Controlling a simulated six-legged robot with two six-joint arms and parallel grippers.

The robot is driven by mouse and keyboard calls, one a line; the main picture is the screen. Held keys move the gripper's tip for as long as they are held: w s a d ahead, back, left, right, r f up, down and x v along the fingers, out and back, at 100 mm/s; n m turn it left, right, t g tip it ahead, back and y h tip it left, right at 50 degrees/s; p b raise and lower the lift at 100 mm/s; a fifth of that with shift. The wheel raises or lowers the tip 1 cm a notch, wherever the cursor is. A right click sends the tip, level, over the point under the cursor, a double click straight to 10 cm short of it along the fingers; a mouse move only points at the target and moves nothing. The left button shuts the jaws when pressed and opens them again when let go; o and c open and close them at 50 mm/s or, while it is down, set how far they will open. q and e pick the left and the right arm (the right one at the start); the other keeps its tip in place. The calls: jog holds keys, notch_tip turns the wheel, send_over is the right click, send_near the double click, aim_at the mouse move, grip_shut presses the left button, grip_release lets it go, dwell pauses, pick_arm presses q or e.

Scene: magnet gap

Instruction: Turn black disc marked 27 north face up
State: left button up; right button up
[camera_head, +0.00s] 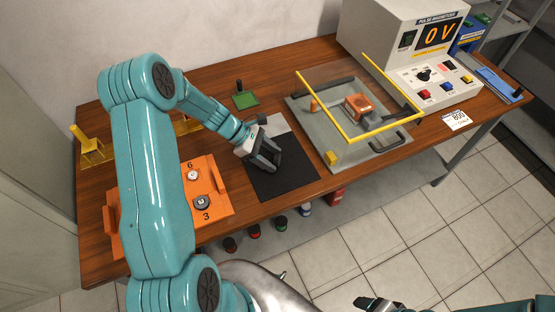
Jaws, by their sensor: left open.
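My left gripper (265,160) is open, low over the dark mat (290,180) in the middle of the wooden bench. I cannot make out a disc marked 27; the gripper hides part of the mat. On the orange tray (222,207) at left, a dark grey round piece (202,202) sits by the number 3 and a lighter round piece (193,175) sits by the number 6. My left arm covers much of this tray. At the bottom edge, what looks like my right gripper (375,304) shows partly, away from the bench; its jaw state is unclear.
A yellow-framed clear guard (352,139) stands over a grey plate right of the mat. Behind it is a pulse magnetizer (400,50) reading 0 V. A green block (245,100) lies at the back. A yellow stand (90,150) is far left.

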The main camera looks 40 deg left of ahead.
pick_arm(q)
jog(key=shift+c, duration=0.3)
jog(key=c, duration=0.8)
jog(key=shift+o, duration=0.2)
jog(key=shift+r+p, duration=1.95)
jog(key=shift+r, duration=0.6)
jog(key=shift+a+f, duration=0.1)
